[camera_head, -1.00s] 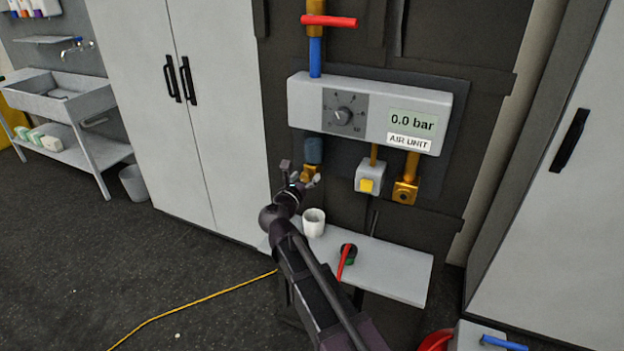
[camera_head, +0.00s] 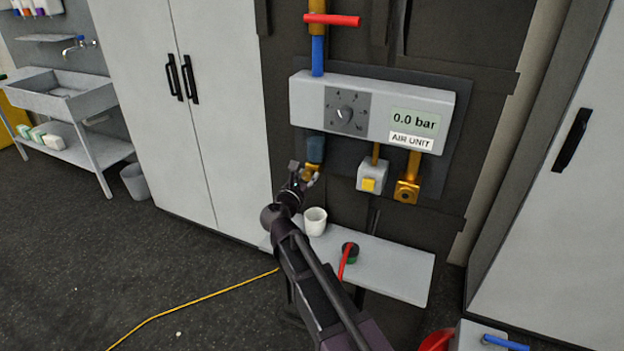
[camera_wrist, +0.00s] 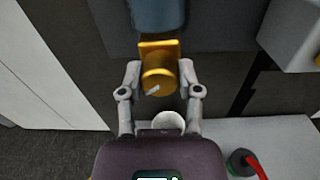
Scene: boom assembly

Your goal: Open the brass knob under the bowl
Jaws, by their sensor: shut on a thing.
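The brass knob (camera_wrist: 158,80) sits at the bottom of the blue-grey bowl (camera_wrist: 157,14), under the air unit. It has a round body with a small pale mark on its face. In the head view the bowl (camera_head: 315,148) shows above my gripper, and the knob is largely covered by it. My gripper (camera_wrist: 160,78) has one finger on each side of the knob and is shut on it. The fingers come up from below in the wrist view.
The air unit (camera_head: 372,92) reads 0.0 bar. A yellow-buttoned box (camera_head: 370,178) and a brass fitting (camera_head: 407,191) hang to the right. Below, a white cup (camera_head: 315,222) and a red-levered part (camera_head: 349,254) stand on a shelf (camera_head: 395,268).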

